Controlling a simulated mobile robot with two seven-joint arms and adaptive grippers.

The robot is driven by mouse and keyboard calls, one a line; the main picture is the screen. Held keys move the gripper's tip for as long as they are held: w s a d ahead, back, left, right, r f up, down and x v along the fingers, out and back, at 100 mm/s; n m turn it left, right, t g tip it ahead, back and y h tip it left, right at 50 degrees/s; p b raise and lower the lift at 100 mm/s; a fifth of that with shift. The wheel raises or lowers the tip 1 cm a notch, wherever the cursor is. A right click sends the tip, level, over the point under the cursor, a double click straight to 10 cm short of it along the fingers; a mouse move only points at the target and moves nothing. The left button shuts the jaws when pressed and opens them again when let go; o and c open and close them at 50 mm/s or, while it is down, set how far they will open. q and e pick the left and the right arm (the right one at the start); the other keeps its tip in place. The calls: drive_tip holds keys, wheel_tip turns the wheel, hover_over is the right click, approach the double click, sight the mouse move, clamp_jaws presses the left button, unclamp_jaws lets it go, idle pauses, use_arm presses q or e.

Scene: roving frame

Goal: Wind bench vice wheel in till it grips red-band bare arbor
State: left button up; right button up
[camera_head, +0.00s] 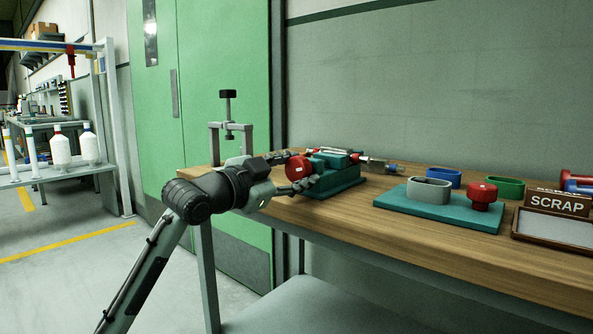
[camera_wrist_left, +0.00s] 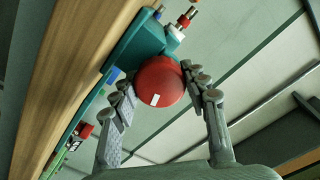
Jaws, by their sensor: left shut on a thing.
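The bench vice (camera_head: 343,178) has a teal body and sits at the bench's far left part. Its red wheel (camera_head: 296,169) faces my left gripper (camera_head: 295,173). My left gripper is shut on the wheel, one finger on each side, as the left wrist view shows around the red wheel (camera_wrist_left: 158,84) with its white mark. A slim metal piece with a red part (camera_head: 325,151) shows at the top of the vice; the left wrist view shows a red-banded end (camera_wrist_left: 187,18). I cannot tell whether the jaws touch it. My right gripper is out of view.
A clamp (camera_head: 229,127) stands at the bench's left end. To the right are a teal board (camera_head: 430,207) with a grey ring and red knob, blue (camera_head: 443,177) and green (camera_head: 505,187) rings, and a SCRAP tray (camera_head: 560,229). The bench front is clear.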

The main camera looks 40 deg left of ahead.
use_arm(q)
drive_tip(key=shift+m, duration=0.4)
drive_tip(key=o, duration=1.2)
drive_tip(key=shift+c, duration=0.2)
drive_tip(key=s, duration=0.7)
drive_tip(key=shift+s+a, duration=0.25)
drive_tip(key=shift+a, duration=0.05)
